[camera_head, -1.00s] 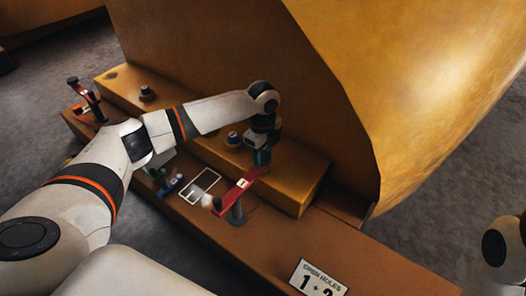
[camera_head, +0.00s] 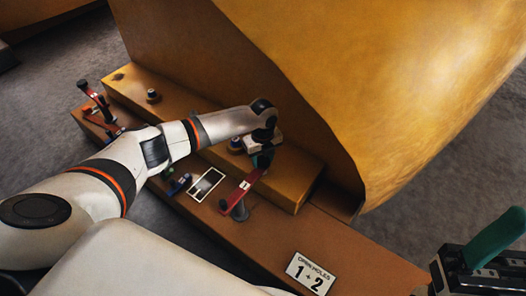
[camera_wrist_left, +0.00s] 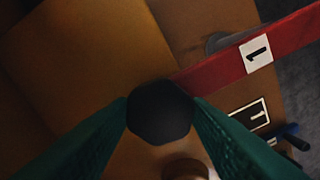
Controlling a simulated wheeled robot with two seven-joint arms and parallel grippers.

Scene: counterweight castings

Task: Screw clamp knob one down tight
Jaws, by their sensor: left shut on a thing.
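Clamp one has a red arm (camera_head: 236,196) with a white label marked 1; the arm also shows in the left wrist view (camera_wrist_left: 215,72). Its black faceted knob (camera_wrist_left: 160,112) sits at the arm's end. My left gripper (camera_head: 263,158) is over that end, its green fingers shut on the knob from both sides. The knob's underside and thread are hidden, so I cannot tell how tight it is. My right gripper (camera_head: 480,258) is at the lower right, partly cut off, with a green finger showing; its opening is unclear.
A big yellow casting (camera_head: 330,80) rises behind the stepped base. A second clamp (camera_head: 95,102) stands at the far left end. A dark knob (camera_head: 152,96) stands on the yellow step. A blue-handled item (camera_head: 180,184) lies by a framed plate (camera_head: 207,184).

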